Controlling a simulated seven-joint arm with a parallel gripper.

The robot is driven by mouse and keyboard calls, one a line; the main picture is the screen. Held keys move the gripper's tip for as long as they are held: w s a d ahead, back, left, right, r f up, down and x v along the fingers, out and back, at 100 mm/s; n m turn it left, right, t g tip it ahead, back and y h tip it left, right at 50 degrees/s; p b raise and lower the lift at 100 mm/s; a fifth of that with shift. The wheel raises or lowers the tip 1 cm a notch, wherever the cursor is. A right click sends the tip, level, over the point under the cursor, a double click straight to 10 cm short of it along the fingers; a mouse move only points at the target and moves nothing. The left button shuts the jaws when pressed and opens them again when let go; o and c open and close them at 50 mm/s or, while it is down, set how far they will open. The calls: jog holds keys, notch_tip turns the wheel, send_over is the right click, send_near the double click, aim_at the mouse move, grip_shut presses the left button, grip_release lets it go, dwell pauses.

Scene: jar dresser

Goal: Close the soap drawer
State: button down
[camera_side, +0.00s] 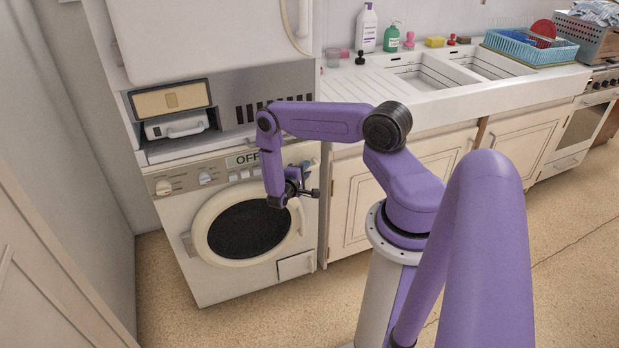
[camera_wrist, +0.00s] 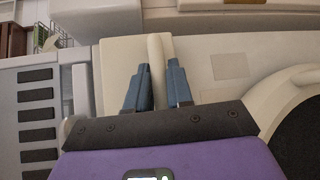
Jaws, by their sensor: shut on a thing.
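In the wrist view, a cream panel (camera_wrist: 115,67) with an upright raised handle (camera_wrist: 155,50) looks like the front of the soap drawer. My gripper (camera_wrist: 159,68) has one blue-grey finger on each side of this handle and is shut on it. In the side view, my gripper (camera_side: 300,190) is low in front of the washing machine's upper right part, beside the round door (camera_side: 245,229). My arm and gripper hide most of the drawer there. I cannot tell how far out it is.
The washing machine (camera_side: 190,270) stands below a grey vent panel and another drawer (camera_side: 175,126) with a handle. A sink counter (camera_side: 420,104) with bottles is to the right. Cabinet doors (camera_side: 365,205) stand beside the machine. The floor in front is clear.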

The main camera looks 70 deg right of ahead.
jog(key=shift+w+d, duration=1.3)
jog(key=shift+w, duration=0.15)
jog(key=c, duration=1.1)
grip_release()
jog(key=shift+d, duration=0.1)
jog(key=shift+s, duration=0.1)
jog(key=a+r, duration=0.2)
jog(key=a, duration=1.5)
jog(key=shift+a+r, duration=0.15)
jog(key=shift+r, duration=0.15)
